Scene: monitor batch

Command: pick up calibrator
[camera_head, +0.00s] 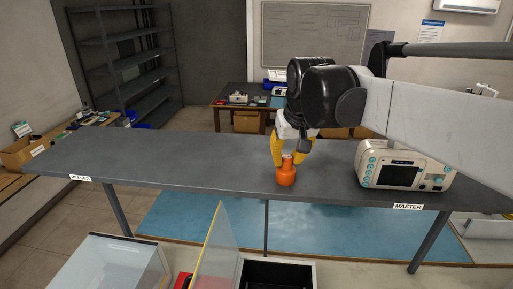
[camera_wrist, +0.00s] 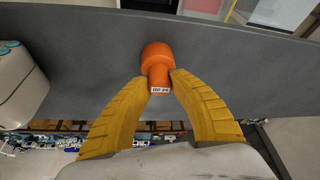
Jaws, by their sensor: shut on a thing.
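The calibrator looks to be the orange bottle-shaped object (camera_head: 286,176) standing upright on the dark grey table (camera_head: 190,160), near its front edge. In the wrist view the orange object (camera_wrist: 155,58) has a wide body, a narrower neck and a small white label with print on it. My gripper (camera_head: 289,157) has yellow fingers and comes down from above. In the wrist view its fingertips (camera_wrist: 158,82) are shut on the narrow neck, one on each side. I cannot tell whether the base is touching the table.
A beige monitor device (camera_head: 402,166) stands on the table to the right, below my arm; it also shows in the wrist view (camera_wrist: 18,85). The table left of the orange object is clear. A clear panel (camera_head: 216,245) and a black bin (camera_head: 276,273) are in front.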

